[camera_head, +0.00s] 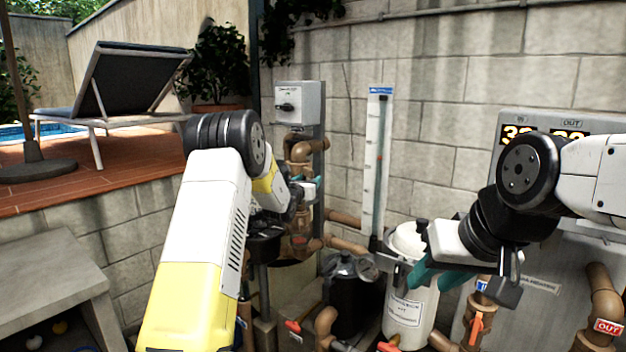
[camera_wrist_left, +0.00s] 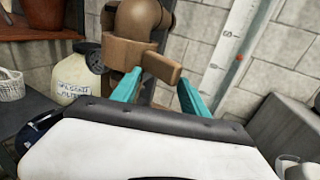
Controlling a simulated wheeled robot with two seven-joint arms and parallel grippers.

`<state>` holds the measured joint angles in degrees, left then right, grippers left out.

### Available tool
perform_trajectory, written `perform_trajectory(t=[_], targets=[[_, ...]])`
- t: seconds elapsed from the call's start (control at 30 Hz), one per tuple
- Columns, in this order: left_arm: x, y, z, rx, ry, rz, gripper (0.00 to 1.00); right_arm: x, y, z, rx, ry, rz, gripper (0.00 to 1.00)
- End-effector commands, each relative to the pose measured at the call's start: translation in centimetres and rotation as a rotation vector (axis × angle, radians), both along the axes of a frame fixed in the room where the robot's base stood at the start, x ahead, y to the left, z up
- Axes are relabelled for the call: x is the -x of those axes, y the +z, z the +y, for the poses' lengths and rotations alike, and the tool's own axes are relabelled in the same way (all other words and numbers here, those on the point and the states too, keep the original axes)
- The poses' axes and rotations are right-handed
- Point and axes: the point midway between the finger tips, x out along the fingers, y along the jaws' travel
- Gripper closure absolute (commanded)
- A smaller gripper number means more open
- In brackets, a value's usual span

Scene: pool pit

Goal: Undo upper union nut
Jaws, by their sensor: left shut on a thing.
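The upper union nut (camera_wrist_left: 120,55) is a brown ring with a blocky lug on the pipe below a brown elbow (camera_wrist_left: 142,20). In the left wrist view my left gripper (camera_wrist_left: 158,90) has one teal finger on each side of the nut's lug and is shut on it. In the head view my left gripper (camera_head: 306,191) reaches the brown pipework below the grey switch box, and my arm hides much of the nut. My right gripper (camera_head: 438,277) is in front of the white filter canister (camera_head: 407,310), its teal fingers apart, with nothing seen between them.
The grey switch box (camera_head: 299,102) and a clear flow gauge (camera_head: 377,150) are by the block wall. A black pump (camera_head: 350,290) and orange-handled valves (camera_head: 476,328) are low down. A cream bottle (camera_wrist_left: 78,85) stands left of the pipe.

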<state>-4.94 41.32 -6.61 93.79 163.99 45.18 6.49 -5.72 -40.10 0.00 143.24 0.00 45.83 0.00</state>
Motion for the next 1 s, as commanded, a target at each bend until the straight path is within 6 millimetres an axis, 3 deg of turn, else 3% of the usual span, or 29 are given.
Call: perform_trajectory(t=[0.03, 0.27, 0.7, 1.0], targets=[[0.1, -0.6, -1.7, 0.0, -0.025, 0.012, 0.65, 0.0, 0.0, 0.0, 0.0, 0.0, 0.0, 0.64], [0.5, -0.6, -1.6, 0.0, -0.025, 0.011, 0.65, 0.0, 0.0, 0.0, 0.0, 0.0, 0.0, 0.64], [7.0, 0.0, 1.1, 0.002, -0.006, 0.001, 0.65, 0.0, 0.0, 0.0, 0.0, 0.0, 0.0, 0.64], [8.0, 0.1, 1.5, 0.0, -0.002, -0.002, 0.65, 0.0, 0.0, 0.0, 0.0, 0.0, 0.0, 0.64]])
